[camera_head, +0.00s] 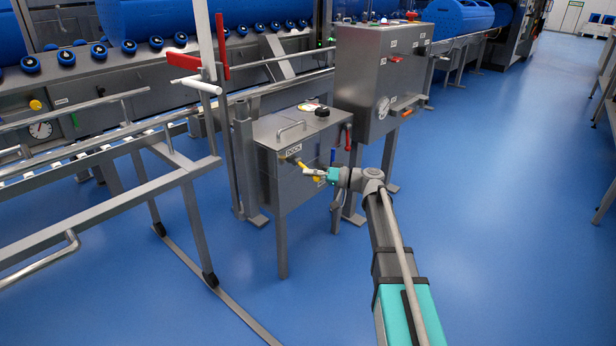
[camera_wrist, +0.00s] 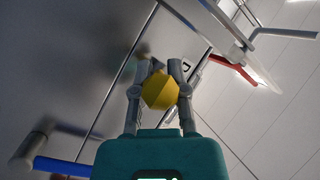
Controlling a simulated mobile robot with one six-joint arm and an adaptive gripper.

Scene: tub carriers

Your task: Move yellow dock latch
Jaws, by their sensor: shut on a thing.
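The yellow dock latch (camera_head: 300,162) is a short yellow handle on the front of a grey metal box (camera_head: 265,165), beside a label that seems to read DOCK. My gripper (camera_head: 322,176) is at the box front, at the latch's lower right end. In the wrist view the latch shows as a yellow rounded end (camera_wrist: 160,91) between the two fingers of my gripper (camera_wrist: 158,80), which are shut on it. The latch's far part is hidden behind this end in the wrist view.
A red lever (camera_head: 348,137) sits on the box's right side. A taller grey cabinet (camera_head: 375,85) stands behind it. A metal rail frame (camera_head: 170,170) is at left, with a red handle (camera_head: 184,60) above. Blue floor (camera_head: 500,220) at right is clear.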

